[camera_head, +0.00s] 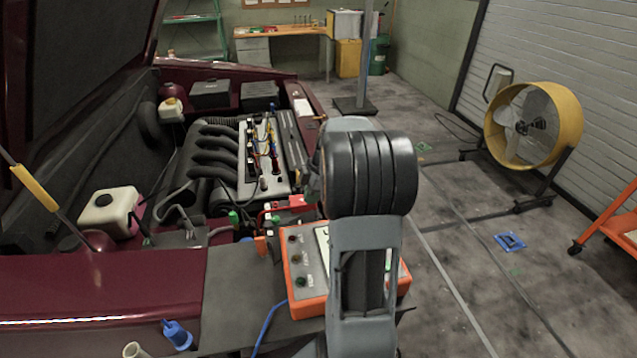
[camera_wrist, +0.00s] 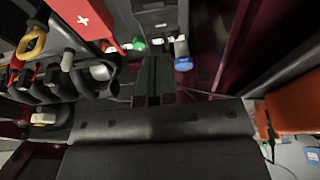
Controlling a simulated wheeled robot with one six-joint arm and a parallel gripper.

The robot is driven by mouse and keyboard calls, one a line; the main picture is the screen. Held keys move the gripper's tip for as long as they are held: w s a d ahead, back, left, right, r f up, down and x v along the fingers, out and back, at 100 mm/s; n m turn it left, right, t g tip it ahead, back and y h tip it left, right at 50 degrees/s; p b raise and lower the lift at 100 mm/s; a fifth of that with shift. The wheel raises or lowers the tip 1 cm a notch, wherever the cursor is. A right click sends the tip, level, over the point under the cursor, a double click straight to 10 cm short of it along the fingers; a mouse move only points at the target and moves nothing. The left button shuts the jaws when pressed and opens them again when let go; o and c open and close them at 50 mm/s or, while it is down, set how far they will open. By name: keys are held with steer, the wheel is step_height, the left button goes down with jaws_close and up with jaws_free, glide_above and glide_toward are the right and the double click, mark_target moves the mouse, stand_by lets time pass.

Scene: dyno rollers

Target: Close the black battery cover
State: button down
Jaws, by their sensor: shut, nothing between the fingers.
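My gripper (camera_wrist: 156,62) shows in the wrist view as two dark fingers side by side, shut and empty, pointing into the engine bay. In the head view it is hidden behind my arm. A red cover with a white plus sign (camera_wrist: 88,18) is at the upper left of the wrist view, left of the fingers and apart from them. A red part (camera_head: 299,203) shows beside my arm in the head view. I cannot pick out the black battery cover for certain in either view; dark parts around the fingers blend together.
The open engine bay holds the engine (camera_head: 210,150) and a white tank (camera_head: 108,210). An orange box with buttons (camera_head: 305,280) stands on the front ledge, right of the fingers in the wrist view (camera_wrist: 295,105). A yellow fan (camera_head: 575,110) stands right; the floor between is mostly clear.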

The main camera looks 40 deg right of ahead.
mark_target(314, 215)
steer(key=f, duration=0.3)
steer(key=shift+s+d+f, duration=0.15)
steer(key=shift+d+f, duration=0.1)
steer(key=shift+d, duration=0.1)
steer(key=shift+s+d+f, duration=0.2)
steer(key=shift+d+f, duration=0.15)
steer(key=shift+f, duration=0.35)
steer(key=d+f+y+b, duration=0.1)
steer(key=b, duration=0.1)
steer(key=s+d+f+b, duration=0.1)
steer(key=b, duration=0.1)
steer(key=f+t+y+b, duration=0.1)
steer(key=b, duration=0.1)
steer(key=shift+s+d+f+y, duration=0.2)
steer(key=shift+s+d+y, duration=0.1)
steer(key=shift+d, duration=0.1)
steer(key=shift+w+r, duration=0.1)
steer(key=shift+r, duration=0.1)
